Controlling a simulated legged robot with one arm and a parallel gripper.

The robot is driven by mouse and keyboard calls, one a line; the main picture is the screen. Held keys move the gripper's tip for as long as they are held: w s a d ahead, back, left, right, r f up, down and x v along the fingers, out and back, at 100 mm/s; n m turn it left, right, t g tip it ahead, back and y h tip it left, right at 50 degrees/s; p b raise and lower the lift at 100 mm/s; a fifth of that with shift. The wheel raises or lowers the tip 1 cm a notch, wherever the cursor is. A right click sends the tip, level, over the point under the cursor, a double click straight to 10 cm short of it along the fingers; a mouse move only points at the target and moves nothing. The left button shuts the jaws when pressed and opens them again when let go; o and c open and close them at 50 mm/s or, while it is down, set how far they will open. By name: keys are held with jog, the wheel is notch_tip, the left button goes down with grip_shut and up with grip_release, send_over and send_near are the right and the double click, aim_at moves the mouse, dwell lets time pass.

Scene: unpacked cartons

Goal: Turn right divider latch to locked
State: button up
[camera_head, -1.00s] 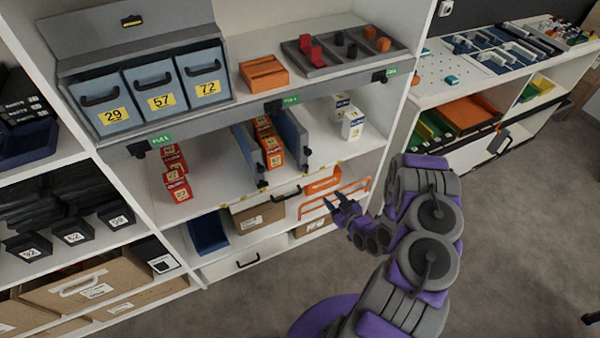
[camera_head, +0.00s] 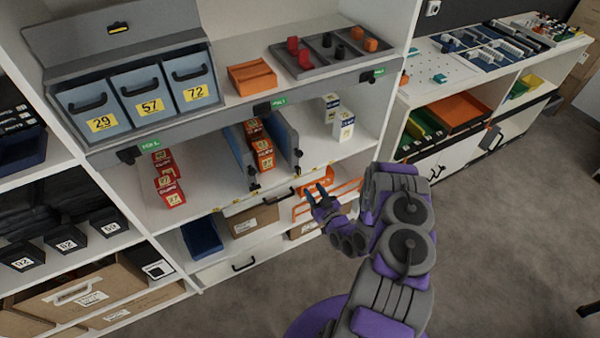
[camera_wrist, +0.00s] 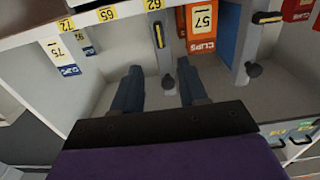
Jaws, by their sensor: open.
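The right divider (camera_head: 282,138) is a blue-grey upright panel on the middle shelf, just right of the orange-red CLIPS boxes (camera_head: 262,153). My gripper (camera_head: 315,190) is open and empty, in front of the shelf, below and right of the latch.
The left divider (camera_head: 238,150) stands left of the CLIPS boxes, with its own latch (camera_head: 254,180). White boxes (camera_head: 343,125) stand to the right on the shelf. An orange rack (camera_head: 340,192) and a cardboard box (camera_head: 250,219) sit below. Grey floor to the right is open.

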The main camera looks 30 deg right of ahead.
aim_at(300, 170)
jog(key=w, duration=0.3)
jog(key=w+b, duration=0.1)
jog(key=w, duration=0.5)
jog(key=shift+w+a, duration=0.35)
jog(key=shift+a, duration=0.05)
jog(key=shift+w+d+b, duration=0.15)
jog(key=shift+w+b, duration=0.2)
jog(key=shift+w, duration=0.15)
jog(key=shift+d, duration=0.2)
jog(key=shift+c, duration=0.3)
jog(key=shift+a, duration=0.25)
jog(key=c, duration=0.3)
jog(key=shift+d, duration=0.15)
grip_shut()
